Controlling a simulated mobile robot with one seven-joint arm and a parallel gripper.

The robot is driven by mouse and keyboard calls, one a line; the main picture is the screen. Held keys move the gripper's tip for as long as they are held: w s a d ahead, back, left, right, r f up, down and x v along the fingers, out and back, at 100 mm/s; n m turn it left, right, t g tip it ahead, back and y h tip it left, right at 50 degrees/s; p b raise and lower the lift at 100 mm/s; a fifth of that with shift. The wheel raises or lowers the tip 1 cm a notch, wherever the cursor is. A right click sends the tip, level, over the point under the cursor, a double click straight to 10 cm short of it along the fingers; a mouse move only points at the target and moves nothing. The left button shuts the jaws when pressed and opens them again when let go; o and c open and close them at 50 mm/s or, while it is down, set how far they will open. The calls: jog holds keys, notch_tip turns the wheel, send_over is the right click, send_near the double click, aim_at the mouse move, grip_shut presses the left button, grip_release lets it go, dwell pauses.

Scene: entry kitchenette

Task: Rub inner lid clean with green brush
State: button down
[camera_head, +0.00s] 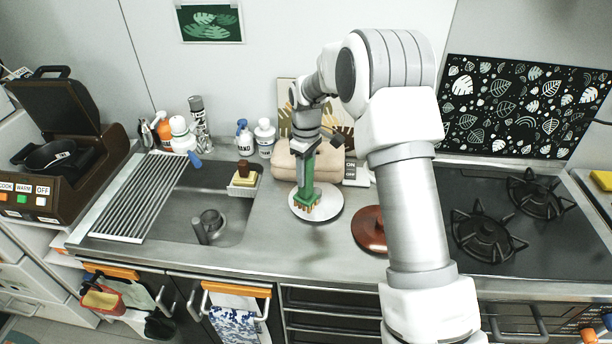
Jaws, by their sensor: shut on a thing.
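My gripper (305,152) points down over the counter, shut on the green brush (305,192). The brush hangs upright with its tan bristles down. The bristles are over a pale round disc (329,213), which looks like the inner lid and lies flat on the counter behind the front edge. The bristles appear to meet the disc, but I cannot tell for sure whether they touch. The brush hides part of the disc. I cannot make out any dirt on it.
A reddish-brown round lid (368,230) lies to the right, partly behind my arm. The sink (180,205) with its drying rack (135,200) is left. Rolled beige towels (285,162) and bottles (264,138) stand behind. An open brown cooker (60,150) is far left; burners (490,235) are right.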

jog(key=shift+r+p, duration=0.4)
jog(key=shift+r, duration=0.8)
jog(key=shift+r+p, duration=0.95)
jog(key=shift+r, duration=0.45)
